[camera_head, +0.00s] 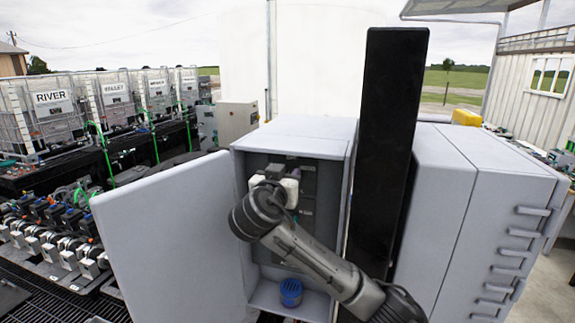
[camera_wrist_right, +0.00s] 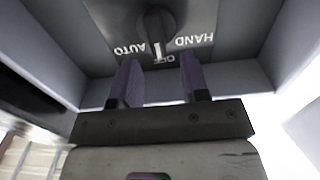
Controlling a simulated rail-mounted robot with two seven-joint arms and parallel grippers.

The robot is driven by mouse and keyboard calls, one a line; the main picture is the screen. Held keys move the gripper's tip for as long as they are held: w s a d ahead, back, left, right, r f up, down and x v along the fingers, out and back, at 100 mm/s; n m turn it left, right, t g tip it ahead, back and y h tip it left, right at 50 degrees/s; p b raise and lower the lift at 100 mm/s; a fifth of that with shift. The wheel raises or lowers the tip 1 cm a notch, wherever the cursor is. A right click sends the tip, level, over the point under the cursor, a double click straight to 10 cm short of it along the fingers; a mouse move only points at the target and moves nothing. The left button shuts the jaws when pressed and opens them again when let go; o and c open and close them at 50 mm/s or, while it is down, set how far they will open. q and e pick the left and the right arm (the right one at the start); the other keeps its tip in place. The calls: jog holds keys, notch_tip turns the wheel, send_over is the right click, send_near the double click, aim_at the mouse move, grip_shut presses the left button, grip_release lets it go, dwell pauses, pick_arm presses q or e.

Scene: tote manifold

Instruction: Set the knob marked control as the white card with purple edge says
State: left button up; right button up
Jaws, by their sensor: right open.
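A dark round knob (camera_wrist_right: 157,22) shows in the right wrist view, on a grey plate lettered HAND, OFF and AUTO, upside down in that picture. Its white pointer mark stands at OFF. No word "control" is readable. My right gripper (camera_wrist_right: 160,68) is open, its two purple-grey fingers apart and empty just short of the plate, with the knob beyond the gap. In the head view my right gripper (camera_head: 272,184) is inside the open grey cabinet (camera_head: 300,135), and my arm hides much of the panel. I see no white card with purple edge. My left gripper is not in view.
The cabinet door (camera_head: 170,245) stands open to the left. Cabinet walls closely frame the plate. A blue cup-like object (camera_head: 290,291) sits at the cabinet bottom. A closed grey cabinet (camera_head: 445,210) with handles stands at right. Caged totes, one reading RIVER (camera_head: 52,97), line the left.

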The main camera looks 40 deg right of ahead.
jog(key=shift+p+x, duration=0.35)
jog(key=shift+x, duration=0.75)
jog(key=shift+c, duration=0.4)
grip_shut()
